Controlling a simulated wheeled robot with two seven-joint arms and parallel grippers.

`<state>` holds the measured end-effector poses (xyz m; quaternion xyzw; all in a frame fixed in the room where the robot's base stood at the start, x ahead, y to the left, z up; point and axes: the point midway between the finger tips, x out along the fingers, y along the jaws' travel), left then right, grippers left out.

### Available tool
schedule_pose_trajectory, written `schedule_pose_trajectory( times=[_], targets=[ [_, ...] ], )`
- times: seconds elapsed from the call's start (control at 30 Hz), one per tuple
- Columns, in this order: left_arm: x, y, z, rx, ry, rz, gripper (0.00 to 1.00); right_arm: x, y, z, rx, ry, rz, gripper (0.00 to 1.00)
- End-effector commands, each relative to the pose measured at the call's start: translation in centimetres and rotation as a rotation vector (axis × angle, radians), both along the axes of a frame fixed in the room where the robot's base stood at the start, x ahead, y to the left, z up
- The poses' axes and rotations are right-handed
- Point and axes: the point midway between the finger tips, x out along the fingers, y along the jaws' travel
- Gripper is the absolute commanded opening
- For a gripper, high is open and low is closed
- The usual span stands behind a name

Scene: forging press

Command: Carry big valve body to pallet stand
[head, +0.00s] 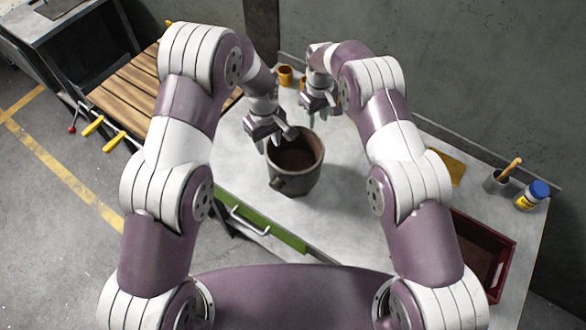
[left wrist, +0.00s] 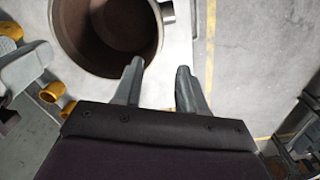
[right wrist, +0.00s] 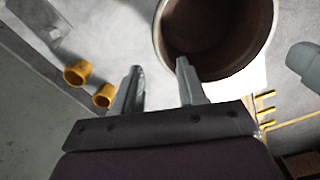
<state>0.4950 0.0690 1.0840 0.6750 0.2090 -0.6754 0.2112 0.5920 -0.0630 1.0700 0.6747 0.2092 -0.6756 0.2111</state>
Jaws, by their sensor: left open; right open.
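The big valve body (head: 300,183) is a dark grey, open-topped, pot-like casting with a brown inside and a side boss. It stands upright on the grey table. My left gripper (head: 268,143) is open at its upper left rim. In the left wrist view, one finger of the gripper (left wrist: 160,67) overlaps the rim of the valve body (left wrist: 110,35) and the other is outside. My right gripper (head: 312,112) is open beyond its far rim; in the right wrist view, one finger of the gripper (right wrist: 158,67) overlaps the valve body's rim (right wrist: 220,35). Contact cannot be told. The slatted wooden pallet stand (head: 135,88) is at the left.
Small orange-yellow cylinders (head: 285,75) stand behind the valve body. A dark red crate (head: 510,243), a cup with a brush (head: 495,182) and a blue-lidded bottle (head: 533,195) are at the right. A green drawer front (head: 265,222) with a handle runs along the table's near edge.

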Motion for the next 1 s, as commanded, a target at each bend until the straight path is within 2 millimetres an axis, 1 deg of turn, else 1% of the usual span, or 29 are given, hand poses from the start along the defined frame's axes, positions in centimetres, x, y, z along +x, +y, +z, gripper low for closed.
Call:
schedule_pose_trajectory(
  times=[0.4, 0.53, 0.7, 0.8, 1.0],
  targets=[
    [-0.1, 0.0, -7.9, 0.001, 0.003, -0.001, 0.41, -0.1, -0.1, -7.9, -0.001, 0.001, -0.001, 0.41],
    [-0.1, 0.0, -9.9, 0.000, 0.002, -0.001, 0.41, -0.1, -0.1, -9.9, -0.001, -0.001, -0.002, 0.41],
    [-0.1, 0.0, -11.4, -0.001, 0.001, -0.001, 0.41, 0.0, -0.1, -11.4, -0.001, -0.002, -0.002, 0.41],
    [-0.1, 0.0, -11.7, -0.001, -0.001, -0.001, 0.41, 0.0, -0.1, -11.7, -0.001, -0.003, -0.002, 0.41],
    [-0.1, 0.0, -11.8, -0.001, -0.001, -0.001, 0.41, 0.0, -0.1, -11.8, -0.001, -0.002, -0.002, 0.41]
  ],
)
